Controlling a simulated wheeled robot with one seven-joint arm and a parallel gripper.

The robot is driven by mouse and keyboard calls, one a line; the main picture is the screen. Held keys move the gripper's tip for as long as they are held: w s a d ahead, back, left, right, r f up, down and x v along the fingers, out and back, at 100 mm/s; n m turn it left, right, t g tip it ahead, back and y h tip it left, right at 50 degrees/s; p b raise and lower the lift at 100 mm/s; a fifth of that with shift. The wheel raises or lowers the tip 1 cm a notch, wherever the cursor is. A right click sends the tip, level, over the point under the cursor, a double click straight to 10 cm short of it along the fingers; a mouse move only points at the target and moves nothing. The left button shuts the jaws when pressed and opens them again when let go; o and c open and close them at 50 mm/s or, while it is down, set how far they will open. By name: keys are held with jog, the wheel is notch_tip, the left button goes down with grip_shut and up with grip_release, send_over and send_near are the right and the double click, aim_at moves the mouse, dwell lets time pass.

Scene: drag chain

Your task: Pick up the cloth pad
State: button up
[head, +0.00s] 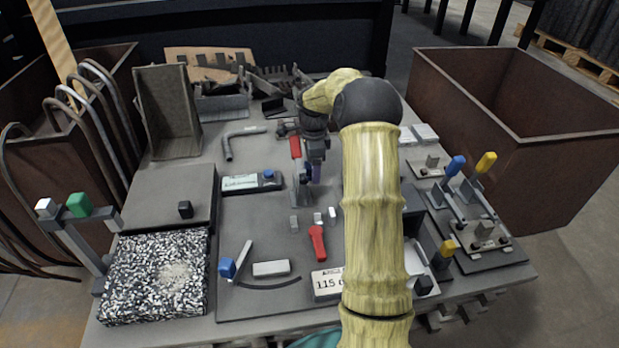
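A teal piece that looks like cloth (318,340) shows at the bottom edge of the head view, cut off by the frame and partly behind my arm. It may be the cloth pad, but I cannot tell for sure. A thick pad with a black-and-white speckled top (155,277) lies flat at the table's front left; its material is unclear. My gripper (315,178) points down over the middle of the table, beside a red-handled clamp (296,149), apart from both. Its fingers are small and dark, so their opening is unclear.
A dark table (265,222) carries a red-handled tool (317,243), a grey block (271,268), a numbered display (327,282) and a labelled device (250,182). Toggle clamps (485,235) stand at right. Rusty bins (530,150) flank the table. My arm hides part of the right side.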

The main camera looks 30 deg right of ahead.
jog(key=shift+f, duration=0.2)
dwell(0.4)
jog(key=c, duration=1)
jog(key=shift+c, duration=0.2)
notch_tip(320, 180, up, 18)
jog(key=p, duration=1)
